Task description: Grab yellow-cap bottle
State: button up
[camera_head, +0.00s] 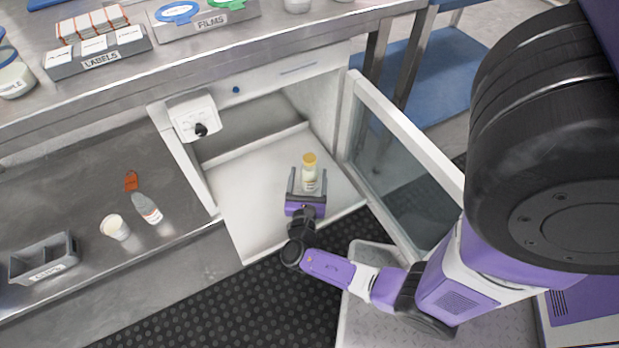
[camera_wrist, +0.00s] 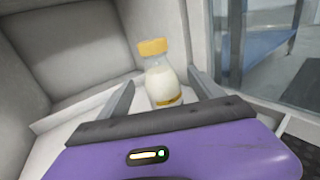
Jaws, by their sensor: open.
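The yellow-cap bottle (camera_head: 309,174) stands upright on the white floor of the open cabinet in the head view. It holds a pale cream content and also shows in the wrist view (camera_wrist: 162,80). My gripper (camera_head: 307,178) is inside the cabinet opening, with one finger on each side of the bottle. The fingers are open, and in the wrist view (camera_wrist: 165,92) gaps show between the bottle and both fingers. The bottle's lowest part is hidden behind the gripper body in the wrist view.
The cabinet's glass door (camera_head: 405,165) stands open to the right of my arm. A white box with a black knob (camera_head: 193,117) is at the cabinet's upper left. On the left counter are a clear bottle (camera_head: 147,208), a white cup (camera_head: 115,227) and a grey bin (camera_head: 43,258).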

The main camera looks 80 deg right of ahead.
jog(key=d+b, duration=0.1)
jog(key=d, duration=0.1)
jog(key=d+b, duration=0.1)
jog(key=d, duration=0.1)
jog(key=shift+w+d+f, duration=0.2)
jog(key=shift+d, duration=0.15)
jog(key=shift+d+r, duration=0.1)
jog(key=shift+d, duration=0.35)
grip_shut()
